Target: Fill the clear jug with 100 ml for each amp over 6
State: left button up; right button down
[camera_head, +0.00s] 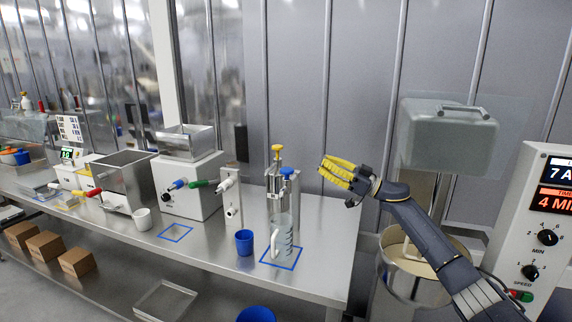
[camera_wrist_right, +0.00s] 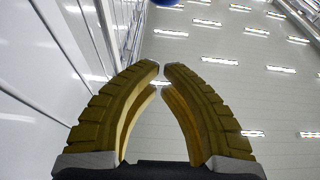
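The clear jug (camera_head: 285,240) stands upright inside a blue square outline near the right end of the steel bench, its handle on the left. Markings show on its side; I cannot tell any liquid level. Behind and above it is a dispenser (camera_head: 271,182) with a yellow knob (camera_head: 277,148) and a blue knob (camera_head: 288,172). My right gripper (camera_head: 321,164) is in the air to the right of the dispenser, apart from it. In the right wrist view its yellow fingertips (camera_wrist_right: 161,67) nearly meet with nothing between them. The panel (camera_head: 558,185) shows "7 A", partly cut off, and "4 MI".
A blue cup (camera_head: 244,242) stands left of the jug, and a white mug (camera_head: 142,218) farther left. A hopper machine (camera_head: 186,185) with coloured handles is on the bench. A grey covered machine (camera_head: 449,137) over a round bowl (camera_head: 398,247) stands right of the bench.

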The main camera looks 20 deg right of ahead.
dwell(0.3)
notch_tip(320, 180, up, 3)
send_over(287, 170)
jog(key=s+d, duration=0.1)
jog(key=d, duration=0.2)
notch_tip(287, 170, down, 4)
jog(key=shift+a+r, duration=0.15)
jog(key=shift+f, duration=1.05)
dwell(0.6)
